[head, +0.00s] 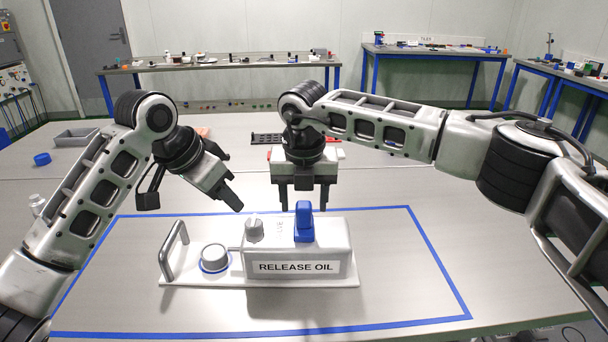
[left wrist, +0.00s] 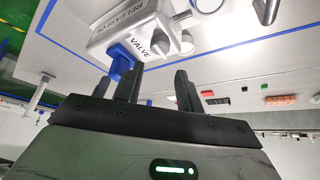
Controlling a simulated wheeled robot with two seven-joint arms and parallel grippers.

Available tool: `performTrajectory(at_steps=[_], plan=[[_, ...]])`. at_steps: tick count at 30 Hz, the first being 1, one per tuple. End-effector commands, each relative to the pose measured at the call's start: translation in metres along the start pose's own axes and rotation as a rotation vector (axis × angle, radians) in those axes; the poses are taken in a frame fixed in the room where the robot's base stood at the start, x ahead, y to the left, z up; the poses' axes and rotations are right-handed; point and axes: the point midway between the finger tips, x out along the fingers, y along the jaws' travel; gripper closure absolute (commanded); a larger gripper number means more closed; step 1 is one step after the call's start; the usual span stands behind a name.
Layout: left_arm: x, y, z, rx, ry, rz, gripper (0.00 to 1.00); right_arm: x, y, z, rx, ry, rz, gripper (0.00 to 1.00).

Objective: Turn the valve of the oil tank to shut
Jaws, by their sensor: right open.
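The oil tank is a light grey box (head: 335,240) labelled "RELEASE OIL", on a white base plate. Its blue valve handle (head: 304,222) stands up from the top. The tank (left wrist: 125,28) and the blue handle (left wrist: 122,60) also show upside down in the left wrist view, beside the word "VALVE". My left gripper (head: 228,178) is open and empty, above and left of the tank, apart from the valve. Its fingers (left wrist: 158,82) show spread in the left wrist view. My right gripper (head: 303,197) is open, pointing down behind the valve. Its fingertips are partly hidden by the tank.
A grey knob (head: 254,229), a round cap (head: 214,257) and a bar handle (head: 173,250) sit left of the valve. Blue tape (head: 440,257) frames the area. A black tray (head: 265,138) lies behind. The table right of the tank is clear.

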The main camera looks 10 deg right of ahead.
Motion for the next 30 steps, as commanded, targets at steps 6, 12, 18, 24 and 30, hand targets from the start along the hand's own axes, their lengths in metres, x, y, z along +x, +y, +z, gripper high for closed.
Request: performTrajectory(at_steps=[6, 12, 18, 24, 30], plan=[[0.000, 0.000, 0.000, 0.000, 0.000, 0.000, 0.64, 0.029, 0.000, 0.000, -0.001, 0.001, 0.000, 0.45], [0.000, 0.000, 0.000, 0.000, 0.000, 0.000, 0.64, 0.037, 0.000, 0.000, -0.002, -0.001, 0.001, 0.45], [0.000, 0.000, 0.000, 0.000, 0.000, 0.000, 0.64, 0.037, 0.000, 0.000, -0.002, -0.001, 0.001, 0.45], [0.000, 0.000, 0.000, 0.000, 0.000, 0.000, 0.64, 0.037, 0.000, 0.000, -0.002, 0.000, 0.001, 0.93], [0.000, 0.000, 0.000, -0.007, 0.002, 0.001, 0.45, 0.037, 0.000, 0.000, -0.002, 0.000, 0.001, 1.00]])
